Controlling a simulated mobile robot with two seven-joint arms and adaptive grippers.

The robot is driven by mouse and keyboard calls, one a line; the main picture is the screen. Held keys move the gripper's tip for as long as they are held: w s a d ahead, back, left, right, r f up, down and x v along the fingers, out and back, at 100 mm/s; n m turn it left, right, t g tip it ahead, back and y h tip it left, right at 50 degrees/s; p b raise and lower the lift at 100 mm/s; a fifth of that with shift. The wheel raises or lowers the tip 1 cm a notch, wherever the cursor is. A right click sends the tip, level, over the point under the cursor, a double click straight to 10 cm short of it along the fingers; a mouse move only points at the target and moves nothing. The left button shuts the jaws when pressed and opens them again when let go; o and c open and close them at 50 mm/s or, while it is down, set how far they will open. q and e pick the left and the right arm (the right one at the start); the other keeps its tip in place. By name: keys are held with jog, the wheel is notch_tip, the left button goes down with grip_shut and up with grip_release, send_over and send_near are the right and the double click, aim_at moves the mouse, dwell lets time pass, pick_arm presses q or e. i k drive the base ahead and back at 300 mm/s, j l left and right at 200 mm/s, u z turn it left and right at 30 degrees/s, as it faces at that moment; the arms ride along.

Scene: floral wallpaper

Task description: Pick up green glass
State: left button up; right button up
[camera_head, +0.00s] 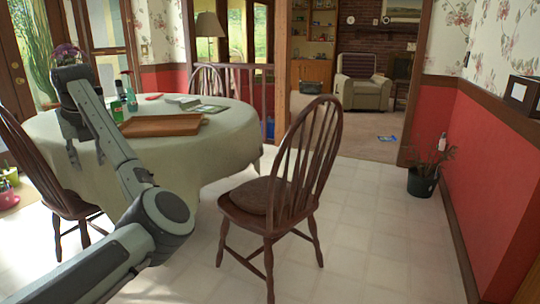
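A small green glass (117,111) stands on the round, cloth-covered table (225,140), close to the right of my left arm. A taller green bottle-like thing (131,98) stands just behind it, to the right. My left gripper (87,158) hangs down at the table's left side, in front and to the left of the green glass. Its two fingers are apart with nothing seen between them. It does not touch the glass as far as I can tell. My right gripper is not in view.
A brown wooden tray (160,125) lies on the table, right of the glass. Books (208,109) and a small red thing (153,96) lie behind it. Wooden chairs (284,190) stand around the table. A potted plant (423,180) stands by the red wall.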

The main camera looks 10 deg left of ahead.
aim_at(116, 107)
jog(key=i+j+z, duration=0.1)
jog(key=j, duration=0.25)
jog(key=i+j+z, duration=0.1)
jog(key=i+j, duration=0.4)
jog(key=j, duration=0.2)
jog(key=i+j, duration=0.2)
jog(key=j, duration=0.15)
jog(key=i+j, duration=0.2)
jog(key=j, duration=0.15)
jog(key=i+j, duration=0.15)
jog(key=j, duration=0.2)
jog(key=i+j+z, duration=0.1)
jog(key=j, duration=0.25)
jog(key=i+j, duration=0.45)
jog(key=j, duration=0.3)
jog(key=i+j, duration=0.2)
jog(key=j, duration=0.15)
jog(key=z, duration=0.05)
